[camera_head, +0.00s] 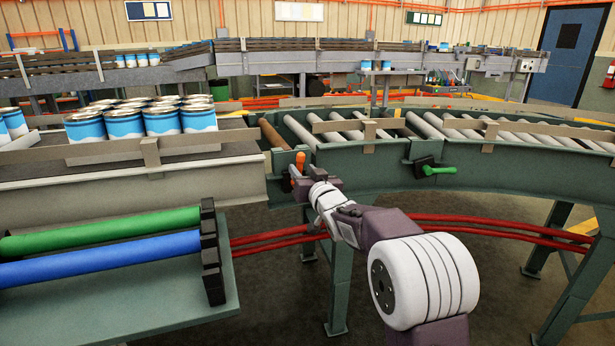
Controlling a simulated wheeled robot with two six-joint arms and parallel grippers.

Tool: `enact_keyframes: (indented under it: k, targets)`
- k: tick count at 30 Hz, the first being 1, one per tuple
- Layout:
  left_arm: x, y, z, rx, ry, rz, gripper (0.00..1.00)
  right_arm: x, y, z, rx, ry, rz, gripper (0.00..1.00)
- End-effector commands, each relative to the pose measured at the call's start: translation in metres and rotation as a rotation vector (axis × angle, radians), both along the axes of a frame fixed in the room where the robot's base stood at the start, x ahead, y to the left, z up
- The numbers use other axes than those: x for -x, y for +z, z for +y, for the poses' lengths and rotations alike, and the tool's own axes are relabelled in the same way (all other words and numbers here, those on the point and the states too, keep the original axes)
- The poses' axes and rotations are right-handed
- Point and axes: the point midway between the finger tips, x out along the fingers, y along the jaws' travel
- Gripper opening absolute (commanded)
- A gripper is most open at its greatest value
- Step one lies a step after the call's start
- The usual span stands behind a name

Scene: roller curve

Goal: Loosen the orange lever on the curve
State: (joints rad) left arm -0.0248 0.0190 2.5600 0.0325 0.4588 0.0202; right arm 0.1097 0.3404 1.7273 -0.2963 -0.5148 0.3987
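The orange lever (300,161) stands on the side of the green roller curve (377,176), at its left end near the belt conveyor. Its upper tip shows, with another orange part just left of and below it. My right gripper (297,184) is right at the lever, at the far end of my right arm. The gripper's dark fingers overlap the lever's lower part. I cannot tell whether they are closed on it or only beside it. My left gripper is not in view.
A green lever (438,170) sits further right on the curve. A brown roller (273,134) lies at the curve's left end. Several blue-white cans (162,121) stand on the belt at left. A green shelf (130,300) holds a green roller (100,230) and a blue roller (100,258).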

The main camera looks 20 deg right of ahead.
Motion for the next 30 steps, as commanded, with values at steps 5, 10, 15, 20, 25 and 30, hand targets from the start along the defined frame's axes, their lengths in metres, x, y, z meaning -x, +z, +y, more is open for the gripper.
enact_keyframes:
  k: [5,10,15,20,25,30]
  targets:
    - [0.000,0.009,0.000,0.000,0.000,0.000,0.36,0.038,0.003,-0.002,-0.001,-0.002,0.001,0.40]
    - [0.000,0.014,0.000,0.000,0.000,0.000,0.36,0.065,0.001,-0.003,0.000,-0.001,0.002,0.40]
    - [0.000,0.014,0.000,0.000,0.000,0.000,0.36,0.073,0.000,-0.003,0.000,0.000,0.001,0.40]
    - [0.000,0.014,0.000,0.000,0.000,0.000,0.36,0.073,0.000,-0.002,0.000,0.000,0.001,0.40]
    - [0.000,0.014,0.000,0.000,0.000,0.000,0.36,0.073,0.000,-0.002,0.000,0.000,0.001,0.40]
    - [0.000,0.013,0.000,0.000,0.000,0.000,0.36,0.090,-0.028,0.035,-0.023,0.052,0.089,0.40]
